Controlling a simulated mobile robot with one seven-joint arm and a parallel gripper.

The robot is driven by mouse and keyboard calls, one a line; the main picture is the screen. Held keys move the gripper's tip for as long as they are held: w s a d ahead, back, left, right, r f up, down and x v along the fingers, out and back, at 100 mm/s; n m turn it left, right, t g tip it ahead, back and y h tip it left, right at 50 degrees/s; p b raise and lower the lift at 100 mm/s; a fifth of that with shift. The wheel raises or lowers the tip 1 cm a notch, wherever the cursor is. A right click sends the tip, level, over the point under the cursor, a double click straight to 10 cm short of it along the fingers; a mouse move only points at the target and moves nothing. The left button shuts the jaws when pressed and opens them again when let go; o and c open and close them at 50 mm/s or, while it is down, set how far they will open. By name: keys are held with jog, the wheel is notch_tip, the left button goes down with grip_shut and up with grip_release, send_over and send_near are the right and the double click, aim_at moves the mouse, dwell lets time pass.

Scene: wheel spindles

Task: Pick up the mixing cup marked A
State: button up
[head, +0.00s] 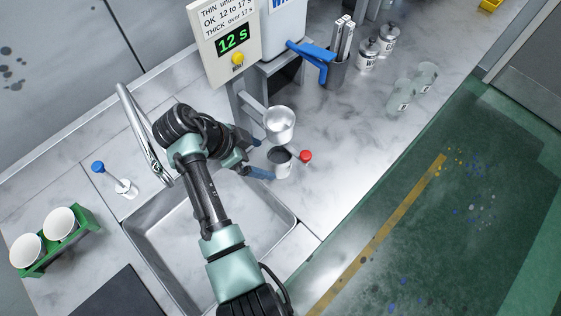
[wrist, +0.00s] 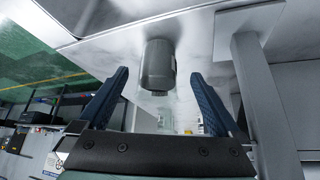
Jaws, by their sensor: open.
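A cup with dark contents (head: 282,162) stands on the counter just beyond my gripper (head: 260,157), by the sink's far corner. I cannot read a mark on it. My gripper is open, its blue fingers pointing at this cup. In the wrist view a grey cylinder (wrist: 158,66) shows ahead, between and beyond the two fingertips (wrist: 159,78), with a gap on either side. It appears to be the same cup. Two clear cups with small labels, one nearer (head: 400,96) and one farther (head: 426,77), stand to the right; their letters are too small to read.
A metal cup (head: 279,124) hangs on a stand's bracket close above my gripper. A red knob (head: 305,156) is right of the dark-filled cup. The sink (head: 150,235) lies under my arm. A green rack (head: 90,222) holds two white cups. Metal cans (head: 368,54) stand farther back.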

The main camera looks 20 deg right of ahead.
aim_at(279, 161)
jog(key=shift+b+x, duration=0.4)
jog(key=shift+x, duration=0.85)
jog(key=shift+d+f, duration=0.35)
jog(key=shift+f, duration=0.05)
jog(key=b+x, duration=0.3)
jog(key=x, duration=0.1)
jog(key=shift+s+d, duration=0.1)
jog(key=shift+d, duration=0.2)
jog(key=shift+r, duration=0.2)
jog(key=shift+c, duration=0.6)
grip_shut()
